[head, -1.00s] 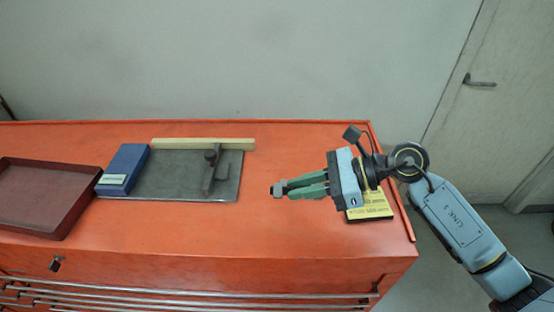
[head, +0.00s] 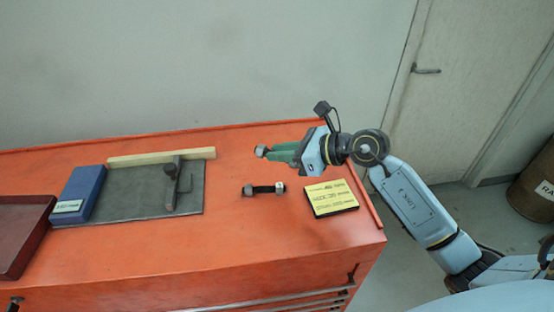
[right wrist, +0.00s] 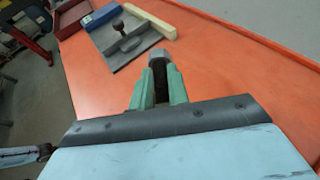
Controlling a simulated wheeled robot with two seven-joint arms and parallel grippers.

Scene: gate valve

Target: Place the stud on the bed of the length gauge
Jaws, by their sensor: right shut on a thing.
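My right gripper (head: 268,152) is held above the red cabinet top, shut on a stud whose grey nut (head: 260,151) shows at the fingertips. The nut also shows in the right wrist view (right wrist: 158,54); the rest of that stud is mostly hidden by the green fingers. The length gauge is to the left: a grey bed plate (head: 130,203), a blue block (head: 80,190), a pale back strip (head: 160,157) and a dark upright slider (head: 172,185). The bed is empty. My left gripper is not seen.
A yellow label card (head: 332,197) lies right of the loose stud. A dark red tray (head: 22,232) stands at the far left. The orange-red top (head: 225,235) is clear between gauge and stud. A raised lip runs along its right edge.

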